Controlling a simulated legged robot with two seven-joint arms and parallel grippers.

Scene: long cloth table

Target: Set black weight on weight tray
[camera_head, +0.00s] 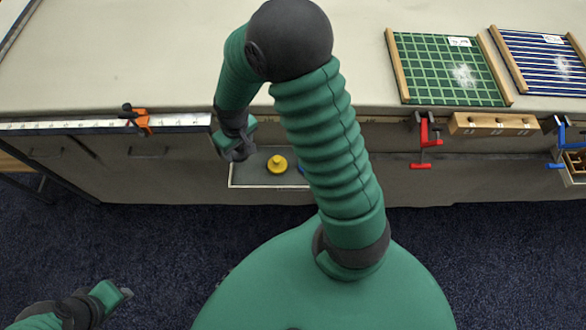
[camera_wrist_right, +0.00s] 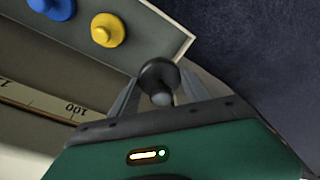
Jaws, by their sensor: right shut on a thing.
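The black weight (camera_wrist_right: 160,74) is held between the fingers of my right gripper (camera_wrist_right: 160,92) in the right wrist view. My right gripper (camera_head: 238,157) is at the left end of the weight tray in the head view, where I cannot make out the black weight. The weight tray (camera_head: 243,182) is a shallow grey ledge with a pale rim on the table's front side; its rim (camera_wrist_right: 184,42) lies just beyond the black weight. I cannot tell whether the weight touches it. My left gripper (camera_head: 122,293) is low at the left, away from the table; its opening is unclear.
A yellow weight (camera_head: 277,164) stands on the tray; a blue weight (camera_wrist_right: 52,8) stands beside it, mostly hidden by my arm in the head view. An orange clamp (camera_head: 138,120) and a ruler strip (camera_head: 65,124) are on the table edge.

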